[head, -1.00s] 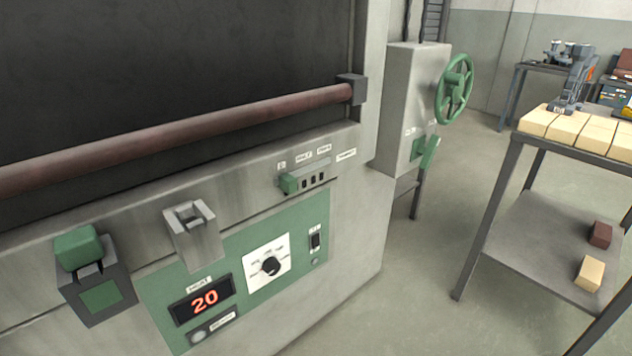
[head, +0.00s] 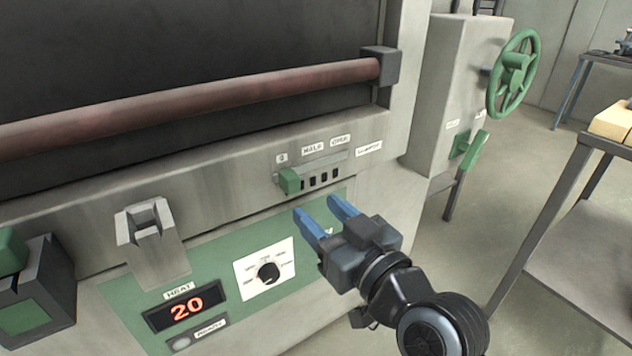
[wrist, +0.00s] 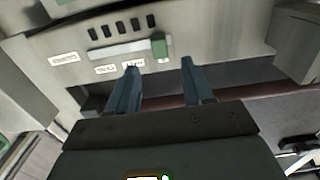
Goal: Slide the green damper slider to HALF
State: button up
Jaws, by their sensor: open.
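The green damper slider (head: 289,181) sits at the left end of its slotted track (head: 325,176), under the 0 label (head: 282,158). The HALF label (head: 313,148) is to its right, and the OPEN label (head: 340,140) is farther right. My gripper (head: 317,208) is open and empty, with blue fingers, below and slightly right of the slider in the head view. In the wrist view the slider (wrist: 158,47) shows just beyond the gap between the fingertips (wrist: 158,67); I see no contact.
A long reddish handle bar (head: 200,105) runs above the panel. A grey bracket (head: 150,240) juts out at left. The heat display (head: 187,308) reads 20, with a black knob (head: 268,273) beside it. A green handwheel (head: 514,73) is at right.

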aim_at(295, 185)
jog(key=x, duration=0.8)
jog(key=shift+w+r+p, duration=0.1)
jog(key=shift+r+p, duration=0.1)
jog(key=shift+p, duration=0.1)
grip_shut()
dwell(0.4)
